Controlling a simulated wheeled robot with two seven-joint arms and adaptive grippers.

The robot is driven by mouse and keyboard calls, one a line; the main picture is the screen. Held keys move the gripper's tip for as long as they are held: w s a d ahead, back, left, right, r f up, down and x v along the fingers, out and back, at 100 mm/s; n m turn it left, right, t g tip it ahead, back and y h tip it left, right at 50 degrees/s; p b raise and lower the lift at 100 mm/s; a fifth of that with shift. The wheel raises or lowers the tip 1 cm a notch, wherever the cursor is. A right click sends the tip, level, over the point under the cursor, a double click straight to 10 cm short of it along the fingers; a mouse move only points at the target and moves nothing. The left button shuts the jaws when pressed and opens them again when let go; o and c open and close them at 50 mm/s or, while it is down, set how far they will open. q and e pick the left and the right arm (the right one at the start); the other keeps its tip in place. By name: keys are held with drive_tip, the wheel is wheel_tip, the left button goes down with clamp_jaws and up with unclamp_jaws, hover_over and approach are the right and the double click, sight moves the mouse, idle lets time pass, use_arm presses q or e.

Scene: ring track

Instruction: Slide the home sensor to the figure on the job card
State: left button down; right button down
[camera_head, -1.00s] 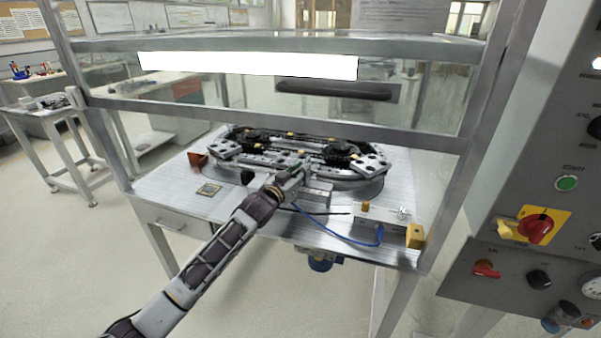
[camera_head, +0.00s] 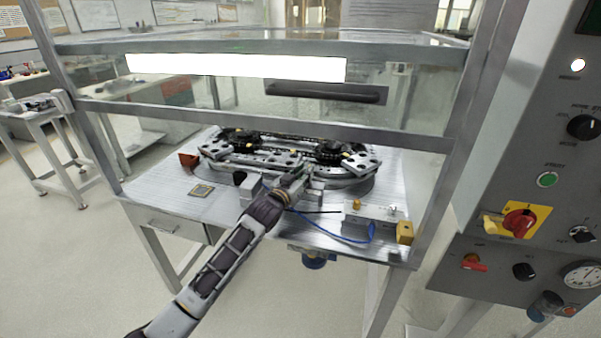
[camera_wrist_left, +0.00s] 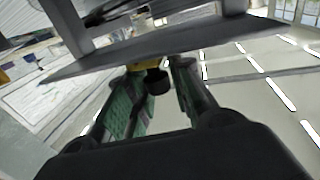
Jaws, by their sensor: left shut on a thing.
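My left gripper (camera_head: 298,181) is at the front edge of the ring track (camera_head: 345,181), over the bench. In the left wrist view the gripper (camera_wrist_left: 160,82) is shut on a small dark round piece (camera_wrist_left: 158,80) under a grey plate (camera_wrist_left: 150,48). I cannot tell for sure whether this piece belongs to the home sensor. The gripper and arm hide most of it in the head view. A blue cable (camera_head: 335,236) runs from beside the gripper to a grey box (camera_head: 370,218). A small framed square (camera_head: 201,190) lies at the bench's left; its print is unreadable. My right gripper is out of view.
A guard frame with a clear panel (camera_head: 210,97) stands over the bench (camera_head: 155,186). A red-brown block (camera_head: 188,161) is at the left and a yellow block (camera_head: 404,232) at the right front corner. A control panel (camera_head: 520,160) stands at the far right.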

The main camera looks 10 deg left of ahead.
use_arm(q)
drive_tip(key=c, duration=1.3)
unclamp_jaws()
drive_tip(key=shift+s, duration=0.15)
drive_tip(key=v, duration=1.1)
drive_tip(key=shift+s, duration=0.35)
drive_tip(key=shift+a, duration=0.15)
